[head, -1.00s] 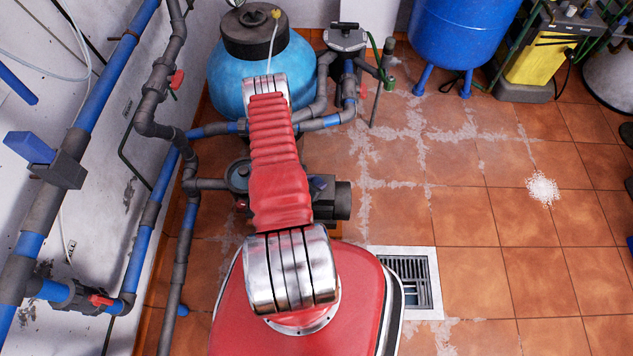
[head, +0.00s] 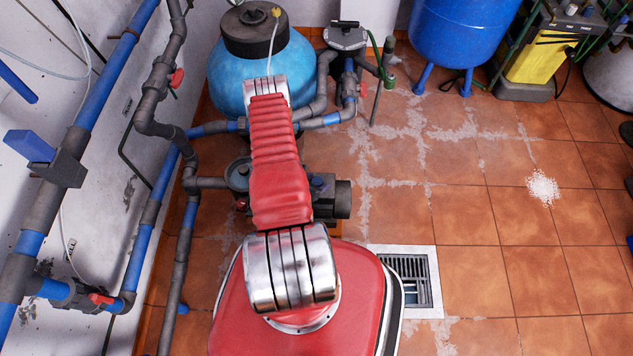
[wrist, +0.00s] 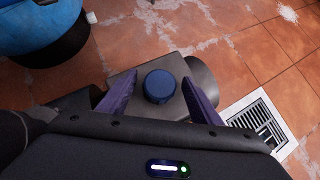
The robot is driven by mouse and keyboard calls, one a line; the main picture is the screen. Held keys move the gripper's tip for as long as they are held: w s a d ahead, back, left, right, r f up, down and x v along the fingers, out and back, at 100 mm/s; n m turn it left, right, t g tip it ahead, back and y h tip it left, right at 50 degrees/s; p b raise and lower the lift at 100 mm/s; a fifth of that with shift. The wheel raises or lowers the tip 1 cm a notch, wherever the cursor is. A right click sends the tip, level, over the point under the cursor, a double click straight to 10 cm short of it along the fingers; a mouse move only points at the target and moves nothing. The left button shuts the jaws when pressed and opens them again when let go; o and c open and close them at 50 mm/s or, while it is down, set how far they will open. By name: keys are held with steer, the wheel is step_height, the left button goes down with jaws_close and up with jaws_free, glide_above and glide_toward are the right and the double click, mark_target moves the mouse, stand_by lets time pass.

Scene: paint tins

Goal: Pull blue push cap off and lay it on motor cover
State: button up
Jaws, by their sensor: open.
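The blue push cap (wrist: 159,86) is a round dark-blue knob standing on a grey box (wrist: 150,112) in the wrist view. In the head view the cap (head: 317,181) shows just right of my red forearm. My gripper (wrist: 158,78) is open, with one purple finger on each side of the cap and a visible gap to each. I cannot tell how far the fingertips reach down beside the cap. A dark rounded motor housing (wrist: 206,74) adjoins the box on the right and also shows in the head view (head: 343,199); which surface is the motor cover is unclear.
A blue tank with a dark top (head: 262,65) stands behind the pump. Grey and blue pipes (head: 150,215) run along the left wall. A floor drain (head: 408,280) lies right of my base. The tiled floor to the right is mostly clear.

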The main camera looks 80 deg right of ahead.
steer(key=v, duration=1.3)
steer(key=shift+a+r, duration=0.25)
steer(key=shift+w, duration=0.1)
stand_by(0.8)
